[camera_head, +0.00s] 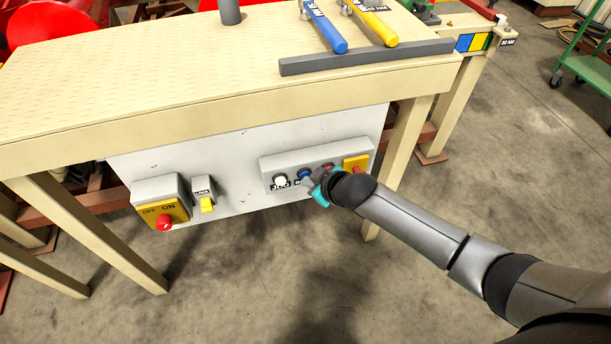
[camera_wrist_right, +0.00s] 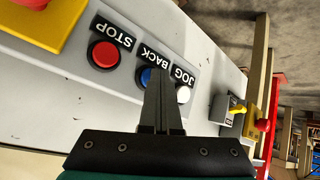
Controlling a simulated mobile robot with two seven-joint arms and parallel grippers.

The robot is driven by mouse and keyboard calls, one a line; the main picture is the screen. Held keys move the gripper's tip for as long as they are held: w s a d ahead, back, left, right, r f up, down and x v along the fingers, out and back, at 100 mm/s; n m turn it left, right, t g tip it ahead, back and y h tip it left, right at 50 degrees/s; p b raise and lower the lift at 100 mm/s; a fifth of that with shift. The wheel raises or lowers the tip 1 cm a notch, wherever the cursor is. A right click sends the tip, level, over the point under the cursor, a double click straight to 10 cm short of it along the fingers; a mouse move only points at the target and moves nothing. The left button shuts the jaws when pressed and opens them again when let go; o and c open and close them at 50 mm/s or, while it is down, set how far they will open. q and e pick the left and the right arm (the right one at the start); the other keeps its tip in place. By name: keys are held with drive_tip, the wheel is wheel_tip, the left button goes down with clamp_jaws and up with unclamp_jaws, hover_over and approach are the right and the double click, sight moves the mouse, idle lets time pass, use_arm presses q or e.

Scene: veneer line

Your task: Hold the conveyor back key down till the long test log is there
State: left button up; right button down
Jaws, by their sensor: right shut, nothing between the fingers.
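The control box (camera_head: 272,165) is on the white panel under the wooden table. Its blue key (camera_wrist_right: 145,77), labelled BACK, sits between the white JOG key (camera_wrist_right: 183,95) and the red STOP key (camera_wrist_right: 104,55). The blue key (camera_head: 305,174) also shows in the head view. My right gripper (camera_wrist_right: 159,76) is shut and empty, its fingertips overlapping the blue key's edge in the wrist view. I cannot tell whether they touch or press it. In the head view my right gripper (camera_head: 311,183) is just in front of the box. I see no log. My left gripper is out of view.
A yellow-backed red emergency button (camera_head: 355,164) is at the box's right end. An OFF/ON box (camera_head: 160,197) and a yellow switch (camera_head: 207,204) are further left. Blue-handled (camera_head: 328,30) and yellow-handled (camera_head: 378,27) tools lie on the table (camera_head: 150,75). Table legs flank the panel.

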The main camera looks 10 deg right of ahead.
drive_tip(key=shift+s+p, duration=0.8)
drive_tip(key=shift+s, duration=0.05)
drive_tip(key=s+p, duration=0.3)
drive_tip(key=s, duration=0.2)
drive_tip(key=shift+d, duration=0.15)
idle(0.6)
idle(1.1)
